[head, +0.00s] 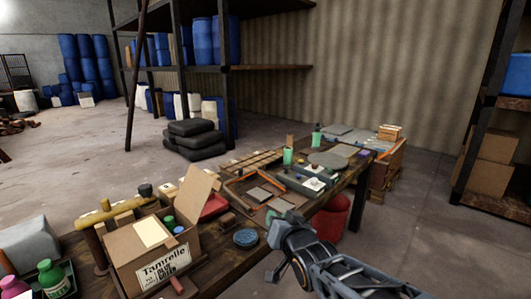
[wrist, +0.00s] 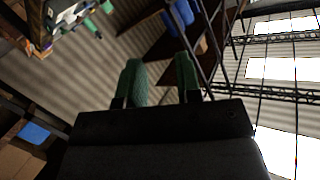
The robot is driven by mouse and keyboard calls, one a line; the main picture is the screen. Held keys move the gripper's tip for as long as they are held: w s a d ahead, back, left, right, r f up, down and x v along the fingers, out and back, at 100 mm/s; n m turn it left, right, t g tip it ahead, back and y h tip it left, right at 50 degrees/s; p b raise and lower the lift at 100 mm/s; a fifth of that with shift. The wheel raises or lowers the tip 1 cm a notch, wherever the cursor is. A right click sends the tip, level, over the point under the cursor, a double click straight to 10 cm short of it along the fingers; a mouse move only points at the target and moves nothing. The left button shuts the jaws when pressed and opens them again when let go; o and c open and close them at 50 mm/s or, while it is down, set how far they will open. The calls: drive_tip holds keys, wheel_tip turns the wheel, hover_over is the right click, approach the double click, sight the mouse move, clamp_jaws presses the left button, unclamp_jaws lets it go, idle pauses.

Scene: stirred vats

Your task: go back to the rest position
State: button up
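My arm reaches into the head view from the lower right, and its end (head: 290,235) shows in front of the workbench (head: 240,285). The fingertips are hard to make out there. In the wrist view my gripper (wrist: 159,75) has two green fingers standing apart. The wrist camera looks tilted towards the wall, the shelving and the bright roof windows.
The workbench carries an open cardboard box (head: 155,255), a green bottle (head: 53,278), a blue round item (head: 245,238) and trays. A red bin (head: 333,217) stands by the bench. Shelves (head: 265,67) stand behind, with black sacks (head: 195,139) on the floor. Floor at right is clear.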

drive_tip(key=s+d+r+g+h+p, duration=0.2)
drive_tip(key=s+d+r+g+p, duration=0.1)
drive_tip(key=s+d+g+p, duration=0.2)
drive_tip(key=s+d+r+g+h+p, duration=0.3)
drive_tip(key=s+d+g+p, duration=0.3)
drive_tip(key=s+d+p, duration=0.3)
drive_tip(key=s, duration=0.2)
drive_tip(key=shift+s, duration=0.3)
drive_tip(key=shift+r, duration=0.1)
